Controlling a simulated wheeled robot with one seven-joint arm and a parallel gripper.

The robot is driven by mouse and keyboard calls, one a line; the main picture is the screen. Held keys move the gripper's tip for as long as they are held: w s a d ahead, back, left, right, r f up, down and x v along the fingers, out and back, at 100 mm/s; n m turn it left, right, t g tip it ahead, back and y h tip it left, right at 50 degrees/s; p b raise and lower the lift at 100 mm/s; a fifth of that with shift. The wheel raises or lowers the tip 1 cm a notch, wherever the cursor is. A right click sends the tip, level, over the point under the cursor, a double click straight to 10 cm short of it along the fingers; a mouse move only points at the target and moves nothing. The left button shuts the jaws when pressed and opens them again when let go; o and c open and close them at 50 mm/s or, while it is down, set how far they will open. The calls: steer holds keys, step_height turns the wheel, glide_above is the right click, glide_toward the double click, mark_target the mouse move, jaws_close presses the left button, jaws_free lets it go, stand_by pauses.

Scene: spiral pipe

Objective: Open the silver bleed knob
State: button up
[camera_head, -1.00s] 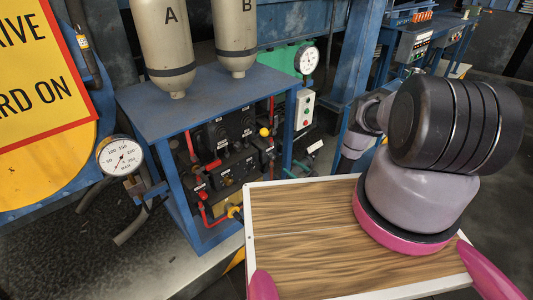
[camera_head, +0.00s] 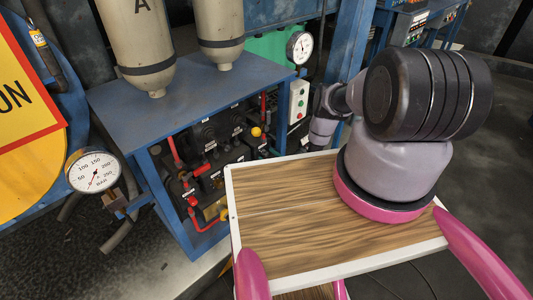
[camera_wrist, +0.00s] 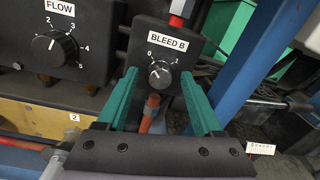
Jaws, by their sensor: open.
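The silver bleed knob (camera_wrist: 160,74) is on a black block under a white "BLEED B" label (camera_wrist: 166,42) in the wrist view. I see no finger touching the knob; the depth gap is hard to judge. In the head view my arm hides the gripper, and I cannot pick out the knob there.
A black "FLOW" dial (camera_wrist: 54,48) sits on a box left of the knob. A red-ended pipe rises above the label. A blue post (camera_wrist: 245,50) stands to the right. In the head view, a pressure gauge (camera_head: 95,171) and a blue bench (camera_head: 190,95) stand to the left.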

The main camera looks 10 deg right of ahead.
steer(key=shift+w, duration=0.1)
jaws_close()
steer(key=shift+m, duration=0.3)
steer(key=m, duration=0.8)
steer(key=shift+m+g, duration=0.3)
steer(key=shift+m, duration=0.1)
steer(key=m, duration=0.4)
steer(key=shift+d+m, duration=0.1)
steer(key=shift+m, duration=1.9)
